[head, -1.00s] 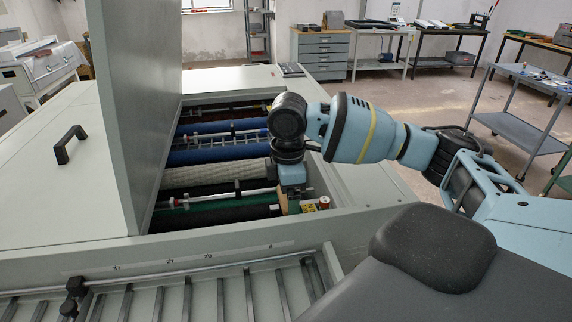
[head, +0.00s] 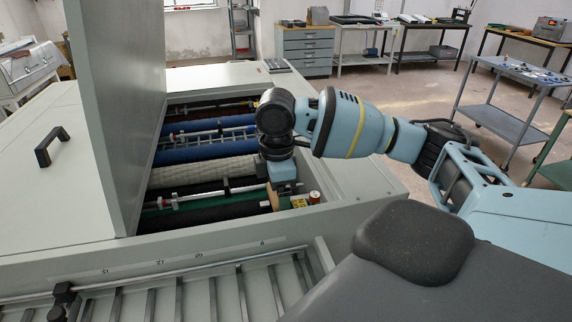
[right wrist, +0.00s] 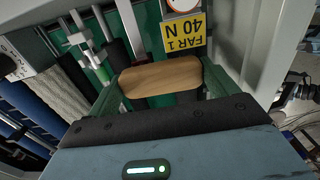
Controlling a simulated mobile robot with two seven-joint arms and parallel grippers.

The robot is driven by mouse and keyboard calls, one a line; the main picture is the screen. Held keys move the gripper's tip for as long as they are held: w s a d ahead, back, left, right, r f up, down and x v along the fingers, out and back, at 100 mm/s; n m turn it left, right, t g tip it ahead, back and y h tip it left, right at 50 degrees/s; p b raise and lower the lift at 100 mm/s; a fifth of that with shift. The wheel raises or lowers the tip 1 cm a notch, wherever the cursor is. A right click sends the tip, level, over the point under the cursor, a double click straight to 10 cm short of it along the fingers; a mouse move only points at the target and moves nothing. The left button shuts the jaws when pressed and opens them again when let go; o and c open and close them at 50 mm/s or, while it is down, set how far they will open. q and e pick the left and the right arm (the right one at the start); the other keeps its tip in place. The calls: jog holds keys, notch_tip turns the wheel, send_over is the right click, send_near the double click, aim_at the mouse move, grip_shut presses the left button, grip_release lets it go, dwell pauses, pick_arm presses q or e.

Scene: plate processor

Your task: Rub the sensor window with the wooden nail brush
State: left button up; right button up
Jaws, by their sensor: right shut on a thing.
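My right gripper (right wrist: 160,85) is shut on the wooden nail brush (right wrist: 160,78). In the right wrist view the brush's oval wooden back lies between the two green fingers; its bristles are hidden. In the head view the brush (head: 274,197) shows as a small tan piece below the gripper, inside the open bay of the plate processor (head: 215,237). A yellow "FAR 1 40 N" label (right wrist: 184,38) lies just beyond the brush, close to it. I cannot make out the sensor window or tell whether the bristles touch anything. My left gripper is not in view.
Blue rollers (head: 200,148), a pale textured roller (head: 205,172) and metal rods fill the bay left of my gripper. A raised grey lid (head: 110,110) stands on the left. A slatted tray (head: 180,295) is in front.

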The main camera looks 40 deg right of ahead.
notch_tip(320, 180, up, 4)
jog(key=shift+f+p, duration=0.25)
jog(key=shift+p, duration=0.25)
jog(key=shift+w+d+r, duration=0.1)
jog(key=shift+w+r, duration=0.05)
jog(key=shift+w, duration=0.15)
jog(key=shift+r, duration=0.25)
jog(key=shift+s+r, duration=0.25)
jog(key=shift+r, duration=0.95)
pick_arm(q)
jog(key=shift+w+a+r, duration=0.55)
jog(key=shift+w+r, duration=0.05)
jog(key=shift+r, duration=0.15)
pick_arm(e)
jog(key=shift+r, duration=0.7)
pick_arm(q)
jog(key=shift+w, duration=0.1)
